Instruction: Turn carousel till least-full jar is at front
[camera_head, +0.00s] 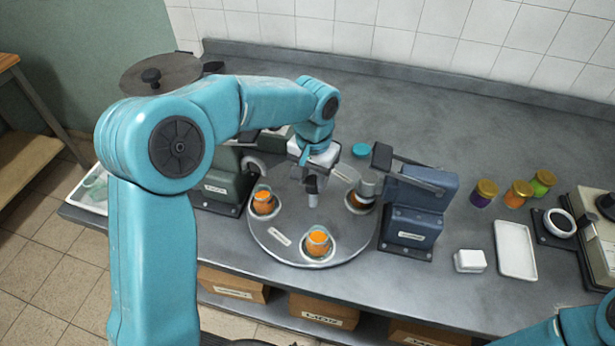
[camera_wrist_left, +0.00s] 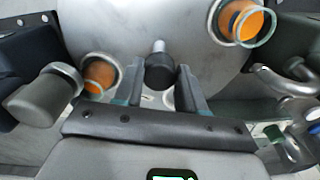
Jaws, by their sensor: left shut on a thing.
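The round grey carousel (camera_head: 285,252) stands on the counter with glass jars of orange contents around it. One jar (camera_head: 318,242) is at the front, one (camera_head: 264,202) at the left, and one (camera_head: 358,203) at the right, partly under a grey cylinder. The left and right jars also show in the left wrist view (camera_wrist_left: 240,20) (camera_wrist_left: 98,75). I cannot rank their fill levels surely. My left gripper (camera_head: 313,176) is over the carousel, shut on a dark knob (camera_wrist_left: 160,70) with a metal pin. The carousel's back is hidden by my arm. My right gripper is out of view.
A green machine (camera_head: 222,188) stands left of the carousel, a blue machine (camera_head: 415,215) close on its right. Several lidded jars (camera_head: 515,194), a white tray (camera_head: 515,250) and a small white box (camera_head: 470,261) lie further right. The back counter is mostly clear.

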